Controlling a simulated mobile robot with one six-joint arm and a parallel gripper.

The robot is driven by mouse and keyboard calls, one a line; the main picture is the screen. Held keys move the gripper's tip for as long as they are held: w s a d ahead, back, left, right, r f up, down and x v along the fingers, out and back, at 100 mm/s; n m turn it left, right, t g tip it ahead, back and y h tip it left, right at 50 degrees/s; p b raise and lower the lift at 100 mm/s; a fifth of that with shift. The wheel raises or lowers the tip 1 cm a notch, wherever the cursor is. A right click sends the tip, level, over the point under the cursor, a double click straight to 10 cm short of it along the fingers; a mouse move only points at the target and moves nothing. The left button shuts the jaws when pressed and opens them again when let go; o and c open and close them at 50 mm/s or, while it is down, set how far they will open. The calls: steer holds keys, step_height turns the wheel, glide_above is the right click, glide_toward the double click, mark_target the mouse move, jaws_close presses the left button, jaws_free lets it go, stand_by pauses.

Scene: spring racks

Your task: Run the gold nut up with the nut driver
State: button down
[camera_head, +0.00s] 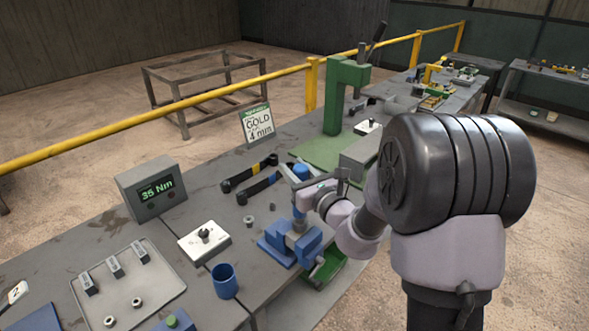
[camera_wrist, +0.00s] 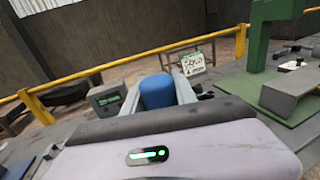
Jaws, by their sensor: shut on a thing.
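My gripper (camera_wrist: 157,84) is shut on the nut driver, whose blue handle (camera_wrist: 157,93) stands between the two grey fingers in the wrist view. In the head view the blue handle top (camera_head: 301,171) shows just above the fingers, and the driver looks upright. It is over the blue vise (camera_head: 280,247) at the bench's near edge. The driver's lower end is close to a grey part in the vise jaws; I cannot tell whether they touch. The gold nut cannot be made out there.
A sign (camera_head: 258,125) reads "GOLD 4 mm". A display box (camera_head: 152,189) reads "35 Nm". Two black-handled wrenches (camera_head: 250,180), a white switch box (camera_head: 204,240), a blue cup (camera_head: 225,281) and a grey tray (camera_head: 128,290) lie around. A green press (camera_head: 340,100) stands behind.

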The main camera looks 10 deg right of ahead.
steer(key=shift+f, duration=0.1)
step_height(320, 180, up, 7)
steer(key=p, duration=0.6)
stand_by(1.1)
